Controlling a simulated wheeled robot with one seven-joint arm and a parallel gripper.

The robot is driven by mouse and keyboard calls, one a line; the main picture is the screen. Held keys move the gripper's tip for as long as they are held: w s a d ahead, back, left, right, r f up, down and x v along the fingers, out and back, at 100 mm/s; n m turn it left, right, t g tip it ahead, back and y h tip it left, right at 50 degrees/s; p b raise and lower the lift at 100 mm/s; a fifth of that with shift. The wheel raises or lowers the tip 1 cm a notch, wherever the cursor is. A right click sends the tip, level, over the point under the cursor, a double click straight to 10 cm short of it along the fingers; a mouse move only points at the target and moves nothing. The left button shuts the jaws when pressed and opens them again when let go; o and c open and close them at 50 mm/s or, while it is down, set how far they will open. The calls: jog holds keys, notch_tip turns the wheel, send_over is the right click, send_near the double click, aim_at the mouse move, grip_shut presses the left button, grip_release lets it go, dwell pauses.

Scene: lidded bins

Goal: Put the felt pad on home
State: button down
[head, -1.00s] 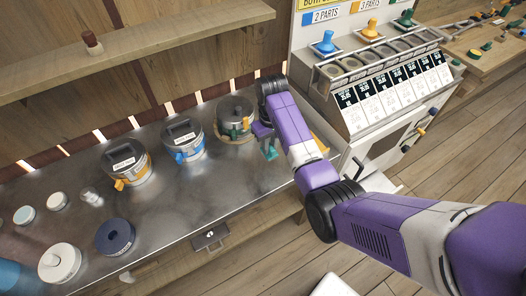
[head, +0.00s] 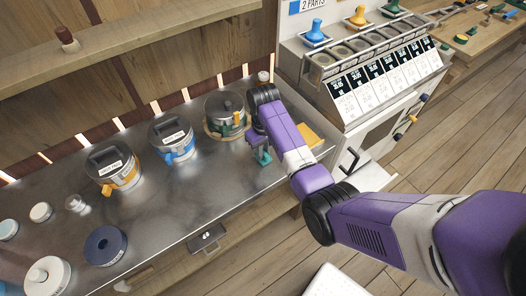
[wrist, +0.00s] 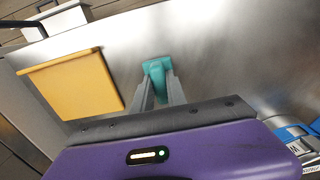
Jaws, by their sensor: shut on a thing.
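My gripper (wrist: 160,88) points down at the metal bench, its fingers shut on a small teal piece (wrist: 157,68). The teal piece also shows below my wrist in the head view (head: 262,157); I cannot tell for sure whether it is the felt pad. A flat yellow-orange square (wrist: 75,85) lies on the bench left of the gripper in the wrist view, apart from the teal piece. In the head view the square (head: 312,134) is partly hidden behind my arm. No label reading "home" is legible.
Lidded bins with orange (head: 112,168), blue (head: 173,140) and green (head: 222,115) latches stand on the bench (head: 190,195). A dark blue ring (head: 105,246) and a white round piece (head: 46,276) are at left. A sloped label rack (head: 375,75) stands at right. The bench front is clear.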

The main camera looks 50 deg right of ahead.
jog(key=c, duration=1.3)
grip_release()
jog(key=shift+c, duration=0.2)
jog(key=shift+r, duration=0.1)
notch_tip(320, 180, up, 12)
jog(key=p, duration=0.1)
